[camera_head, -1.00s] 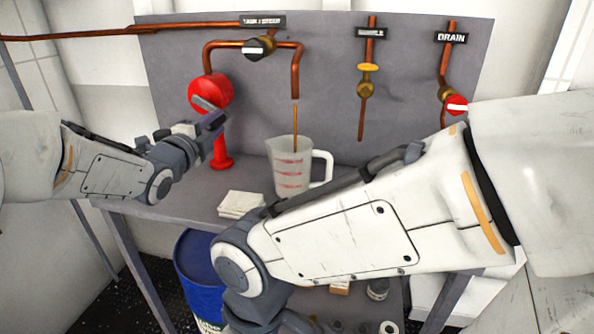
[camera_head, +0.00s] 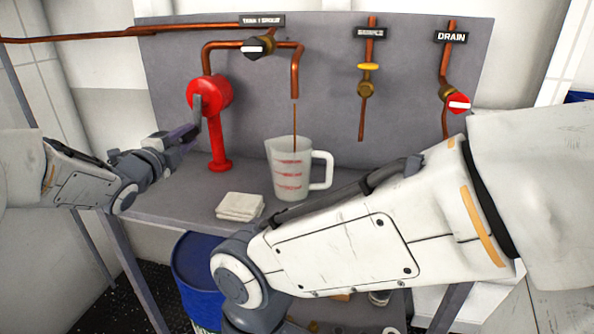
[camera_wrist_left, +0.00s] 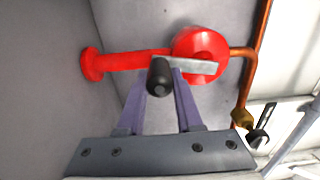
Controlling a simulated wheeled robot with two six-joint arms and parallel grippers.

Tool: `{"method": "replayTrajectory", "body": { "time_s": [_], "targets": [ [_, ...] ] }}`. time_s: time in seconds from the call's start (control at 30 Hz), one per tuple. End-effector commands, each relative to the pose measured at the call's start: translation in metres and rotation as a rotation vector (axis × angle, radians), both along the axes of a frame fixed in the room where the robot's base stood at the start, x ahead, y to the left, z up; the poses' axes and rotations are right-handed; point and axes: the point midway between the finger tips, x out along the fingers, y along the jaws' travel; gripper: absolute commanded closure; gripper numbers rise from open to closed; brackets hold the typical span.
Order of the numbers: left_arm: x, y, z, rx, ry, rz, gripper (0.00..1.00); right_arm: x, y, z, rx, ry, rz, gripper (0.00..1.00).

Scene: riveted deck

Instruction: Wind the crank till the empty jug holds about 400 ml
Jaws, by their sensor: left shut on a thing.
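The red pump (camera_head: 212,92) stands on the bench at the left, with its grey crank arm (camera_head: 197,108) hanging down. My left gripper (camera_head: 190,134) is shut on the black crank handle (camera_wrist_left: 158,76), with a finger on either side of it in the left wrist view. The translucent jug (camera_head: 289,172), with red marks and a white handle, stands upright under the copper spout (camera_head: 295,86). A thin brown stream (camera_head: 295,128) falls into it. The liquid level is too unclear to read. My right arm crosses the foreground; its gripper is out of view.
A folded pale cloth (camera_head: 240,206) lies on the bench in front of the jug. A valve (camera_head: 257,47) sits on the pipe above, with sample (camera_head: 367,88) and drain (camera_head: 457,102) valves to the right. A blue drum (camera_head: 196,272) stands below the bench.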

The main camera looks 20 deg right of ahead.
Motion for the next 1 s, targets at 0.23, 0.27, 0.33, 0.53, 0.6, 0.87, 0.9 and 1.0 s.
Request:
{"method": "replayTrajectory", "body": {
  "time_s": [0.23, 0.27, 0.33, 0.53, 0.6, 0.87, 0.9, 1.0],
  "targets": [
    [0.016, 0.022, 0.015, 0.002, 0.004, 0.005, 1.00, 0.000, 0.000, 0.020, 0.000, 0.000, 0.000, 0.38],
    [0.017, 0.024, 0.016, 0.002, 0.003, 0.004, 1.00, 0.000, 0.000, 0.022, 0.000, 0.000, 0.000, 0.38],
    [0.021, 0.029, 0.018, 0.001, 0.004, 0.005, 1.00, 0.000, 0.000, 0.025, 0.000, 0.000, 0.000, 0.38],
    [0.024, 0.034, 0.020, 0.002, 0.005, 0.003, 1.00, 0.000, 0.000, 0.027, 0.000, 0.000, 0.000, 0.38],
    [0.025, 0.035, 0.024, 0.002, 0.004, 0.004, 1.00, 0.000, 0.000, 0.031, 0.000, 0.000, 0.000, 0.38],
    [0.033, 0.046, 0.056, 0.001, 0.003, 0.006, 1.00, 0.000, 0.000, 0.057, 0.000, 0.000, 0.000, 0.38],
    [0.034, 0.047, 0.059, 0.001, 0.003, 0.005, 1.00, 0.000, 0.000, 0.059, 0.000, 0.000, 0.000, 0.38],
    [0.035, 0.049, 0.061, 0.001, 0.003, 0.005, 1.00, 0.000, 0.000, 0.061, 0.000, 0.000, 0.000, 0.38]
  ]
}}
